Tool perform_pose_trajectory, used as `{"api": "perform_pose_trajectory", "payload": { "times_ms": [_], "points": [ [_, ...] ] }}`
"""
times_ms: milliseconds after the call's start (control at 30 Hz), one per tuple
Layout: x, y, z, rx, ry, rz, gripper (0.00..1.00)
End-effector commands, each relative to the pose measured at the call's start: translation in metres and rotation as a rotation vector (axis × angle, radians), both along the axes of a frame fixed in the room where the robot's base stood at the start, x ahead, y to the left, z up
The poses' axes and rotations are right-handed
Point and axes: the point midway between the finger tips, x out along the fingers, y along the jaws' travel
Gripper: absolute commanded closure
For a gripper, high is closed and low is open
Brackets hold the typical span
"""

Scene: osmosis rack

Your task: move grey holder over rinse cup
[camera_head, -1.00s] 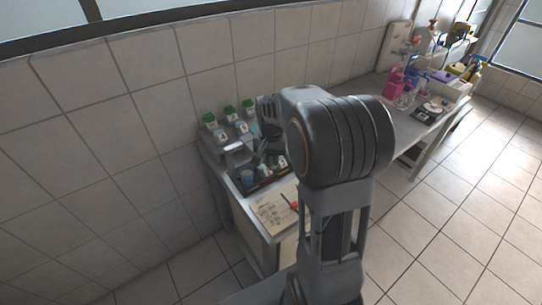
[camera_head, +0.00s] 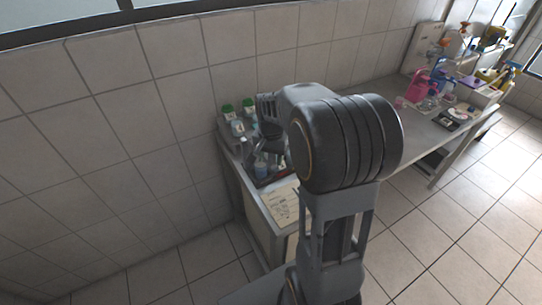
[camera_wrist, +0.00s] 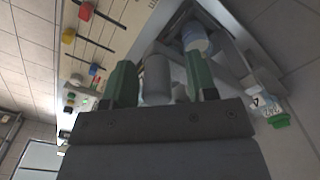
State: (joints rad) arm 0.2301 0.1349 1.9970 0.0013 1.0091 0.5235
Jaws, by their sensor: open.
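In the wrist view, my gripper (camera_wrist: 161,82) is open, with a green finger on each side. A grey cylinder (camera_wrist: 157,76), which looks like the grey holder, shows between the fingers. I cannot tell whether either finger touches it. A blue and white cup (camera_wrist: 196,38), possibly the rinse cup, stands beyond the right finger inside a dark frame. In the head view, a small blue cup (camera_head: 260,170) sits on the near bench end. My arm hides much of that bench end and my fingertips there.
Bottles with green caps (camera_head: 227,108) stand against the tiled wall; one bottle (camera_wrist: 267,104) is right of the gripper in the wrist view. Pink and purple items (camera_head: 420,86) stand at the far bench end.

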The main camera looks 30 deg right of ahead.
Motion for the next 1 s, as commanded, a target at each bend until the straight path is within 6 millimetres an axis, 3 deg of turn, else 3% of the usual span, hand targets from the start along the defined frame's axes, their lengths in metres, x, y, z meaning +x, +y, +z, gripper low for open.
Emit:
{"api": "perform_pose_trajectory", "payload": {
  "times_ms": [267,700,1000],
  "points": [
    [0.001,-0.001,0.008,-0.001,-0.003,0.000,0.48],
    [0.001,0.000,0.092,-0.001,-0.004,0.001,0.48],
    [0.000,0.000,0.130,-0.001,-0.001,0.001,0.48]
  ]
}}
